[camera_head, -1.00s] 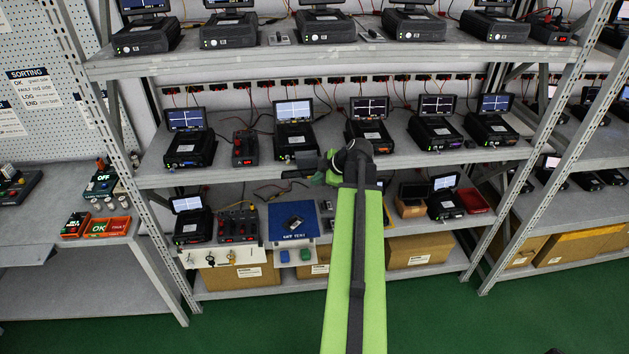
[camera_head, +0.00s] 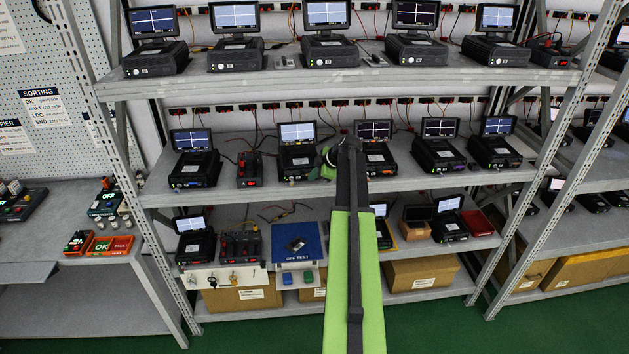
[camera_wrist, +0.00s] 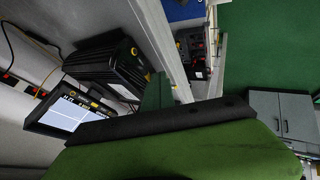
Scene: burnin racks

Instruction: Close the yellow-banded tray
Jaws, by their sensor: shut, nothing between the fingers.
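I cannot clearly make out a yellow-banded tray. Small yellow marks show on the black device (camera_wrist: 108,68) in the wrist view, beside a lit screen (camera_wrist: 70,115). A thin yellow edge also shows beside a dark unit (camera_head: 383,236) on the lower shelf, partly hidden by my arm. My gripper (camera_head: 325,165) is in front of the middle shelf, before the black device (camera_head: 297,160) there, partly covering it. Its green finger (camera_wrist: 158,92) shows in the wrist view beside the black device, shut and empty. Whether it touches the device cannot be told.
The middle shelf (camera_head: 260,192) holds a row of black devices with raised screens. More stand on the upper shelf (camera_head: 250,84). Below are a blue mat (camera_head: 297,243), a red tray (camera_head: 475,223) and cardboard boxes (camera_head: 420,272). Rack posts (camera_head: 128,170) stand at both sides.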

